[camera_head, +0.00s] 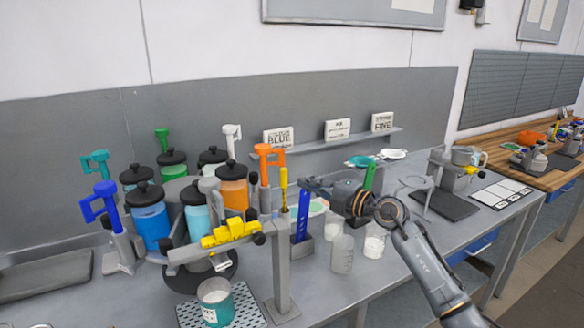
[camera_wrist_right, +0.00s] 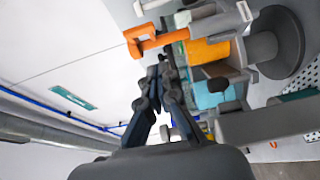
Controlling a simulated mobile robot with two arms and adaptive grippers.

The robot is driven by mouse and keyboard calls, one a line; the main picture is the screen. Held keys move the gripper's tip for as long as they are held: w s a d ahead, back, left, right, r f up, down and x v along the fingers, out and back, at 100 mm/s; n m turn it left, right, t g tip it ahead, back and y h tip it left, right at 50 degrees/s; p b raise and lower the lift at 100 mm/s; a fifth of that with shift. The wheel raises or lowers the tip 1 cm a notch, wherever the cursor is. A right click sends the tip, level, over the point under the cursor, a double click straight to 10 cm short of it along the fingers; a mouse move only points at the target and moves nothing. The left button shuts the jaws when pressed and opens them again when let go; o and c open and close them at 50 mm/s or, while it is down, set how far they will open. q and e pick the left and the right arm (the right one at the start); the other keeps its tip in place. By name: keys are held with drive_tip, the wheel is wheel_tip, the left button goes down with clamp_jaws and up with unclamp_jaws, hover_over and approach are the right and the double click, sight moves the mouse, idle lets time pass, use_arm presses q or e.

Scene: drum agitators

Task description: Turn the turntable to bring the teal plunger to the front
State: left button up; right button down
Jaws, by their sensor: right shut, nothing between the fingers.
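The teal plunger (camera_head: 97,162) stands upright at the back left of the jar cluster, its lower part hidden. Blue (camera_head: 103,203), green (camera_head: 162,140), white (camera_head: 232,140) and orange (camera_head: 268,158) plungers stand around the jars. The jars, such as the blue jar (camera_head: 150,220) and orange jar (camera_head: 232,190), have black lids. Jars and a yellow-topped stand hide most of the turntable. My right gripper (camera_head: 306,184) is shut and empty, right of the orange plunger. In the right wrist view my shut fingers (camera_wrist_right: 160,72) are just below the orange plunger (camera_wrist_right: 150,40), apparently apart from it.
The yellow-topped stand (camera_head: 283,285) rises in front of the jars, with a labelled cup (camera_head: 215,300) on a perforated mat. A holder with a blue tool (camera_head: 301,215) and clear beakers (camera_head: 342,253) stand below my right gripper. A shelf (camera_head: 340,143) with signs is behind.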

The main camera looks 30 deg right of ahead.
drive_tip(key=w+p, duration=0.1)
drive_tip(key=w, duration=0.7)
drive_tip(key=shift+w+a+p, duration=0.2)
drive_tip(key=shift+p, duration=0.1)
